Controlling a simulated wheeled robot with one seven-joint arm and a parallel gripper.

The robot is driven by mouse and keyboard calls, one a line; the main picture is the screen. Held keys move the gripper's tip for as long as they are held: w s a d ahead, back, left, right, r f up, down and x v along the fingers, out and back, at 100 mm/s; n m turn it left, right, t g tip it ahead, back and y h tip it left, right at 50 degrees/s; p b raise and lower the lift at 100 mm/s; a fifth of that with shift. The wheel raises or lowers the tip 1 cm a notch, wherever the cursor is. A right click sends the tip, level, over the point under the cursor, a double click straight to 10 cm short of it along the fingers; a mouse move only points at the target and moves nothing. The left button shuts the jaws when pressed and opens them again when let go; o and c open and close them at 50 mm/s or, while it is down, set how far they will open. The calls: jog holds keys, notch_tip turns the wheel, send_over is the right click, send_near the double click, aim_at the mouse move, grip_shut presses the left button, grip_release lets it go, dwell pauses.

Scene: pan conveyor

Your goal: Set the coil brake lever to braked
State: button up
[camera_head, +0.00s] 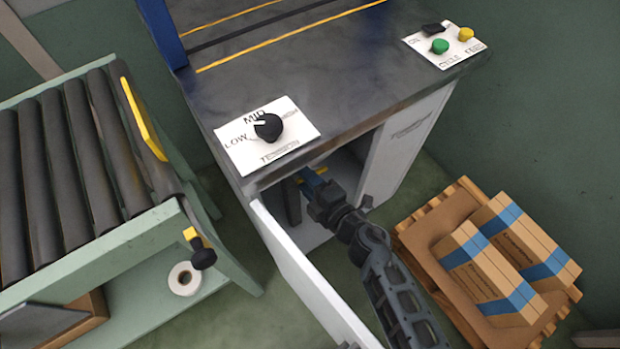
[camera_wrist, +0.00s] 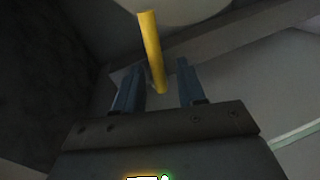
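A yellow rod (camera_wrist: 151,50), which I take to be the coil brake lever, stands out from a pale rounded part in the wrist view. Its free end lies between the two blue fingers of my gripper (camera_wrist: 160,66). The fingers are apart, with a gap on each side of the rod. In the head view my gripper (camera_head: 311,181) reaches into the open cabinet under the dark worktop. Only a small bit of yellow shows by the fingers there. The lever's base and any braked marking are hidden.
The cabinet's open white door (camera_head: 305,285) stands beside my arm. Above is the worktop (camera_head: 330,85) with a tension dial (camera_head: 267,127). A pallet (camera_head: 412,240) with cartons is at right.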

jog(key=shift+d, duration=0.1)
jog(key=p+v, duration=0.2)
jog(key=v, duration=0.5)
jog(key=shift+s+d+p, duration=0.15)
jog(key=shift+s+p, duration=0.15)
jog(key=shift+s, duration=0.05)
dwell(0.3)
